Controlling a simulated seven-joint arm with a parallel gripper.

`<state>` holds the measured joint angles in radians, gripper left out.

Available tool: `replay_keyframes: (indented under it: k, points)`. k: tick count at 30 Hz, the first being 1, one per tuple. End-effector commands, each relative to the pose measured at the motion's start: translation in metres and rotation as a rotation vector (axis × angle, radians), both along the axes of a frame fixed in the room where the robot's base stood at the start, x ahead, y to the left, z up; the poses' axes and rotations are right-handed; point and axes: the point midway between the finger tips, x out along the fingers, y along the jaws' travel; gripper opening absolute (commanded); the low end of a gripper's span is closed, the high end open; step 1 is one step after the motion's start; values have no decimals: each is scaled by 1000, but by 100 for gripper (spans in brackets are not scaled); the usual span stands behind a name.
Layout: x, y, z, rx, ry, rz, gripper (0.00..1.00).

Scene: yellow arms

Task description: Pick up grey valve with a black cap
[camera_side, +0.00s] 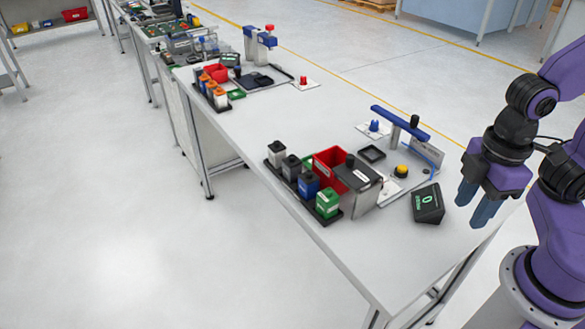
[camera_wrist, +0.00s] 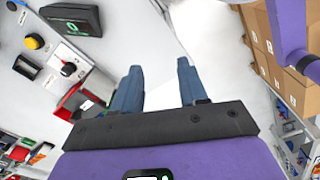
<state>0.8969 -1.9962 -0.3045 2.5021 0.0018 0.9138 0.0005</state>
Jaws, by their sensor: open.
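A row of small block-shaped valves stands in a black rack at the bench's front left edge in the side view. A dark grey valve (camera_side: 291,167) with a dark top stands second from the far end. A paler grey-white valve (camera_side: 277,153) with a black cap stands at the far end. A blue valve (camera_side: 308,186) and a green valve (camera_side: 327,204) stand nearer. My gripper (camera_side: 476,206) is open and empty, well to the right of the rack, near the bench's right edge. Its two blue-grey fingers also show in the wrist view (camera_wrist: 160,68). I cannot make out the valves in the wrist view.
A red bin (camera_side: 330,160) and a grey box (camera_side: 366,187) stand beside the rack. A black display (camera_side: 428,204), also in the wrist view (camera_wrist: 72,20), lies between my gripper and them. A yellow button (camera_side: 401,171) and a blue-armed press (camera_side: 400,122) stand behind.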

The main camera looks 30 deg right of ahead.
Motion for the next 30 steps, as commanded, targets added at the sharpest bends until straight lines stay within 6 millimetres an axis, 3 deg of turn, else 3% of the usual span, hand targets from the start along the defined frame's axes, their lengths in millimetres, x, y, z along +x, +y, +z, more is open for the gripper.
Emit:
replay_keyframes:
  k: [8, 9, 11, 20, 25, 30]
  points:
    - [0, 0, 0, 0, 0, 0, 43]
    - [0, 0, 0, 0, 0, 0, 56]
    - [0, 0, 0, 0, 0, 0, 72]
    - [1, 1, 0, 0, 0, -9, 72]
    - [24, 18, 8, -1, 3, -151, 72]
    - [73, 51, 22, -1, 11, -464, 72]
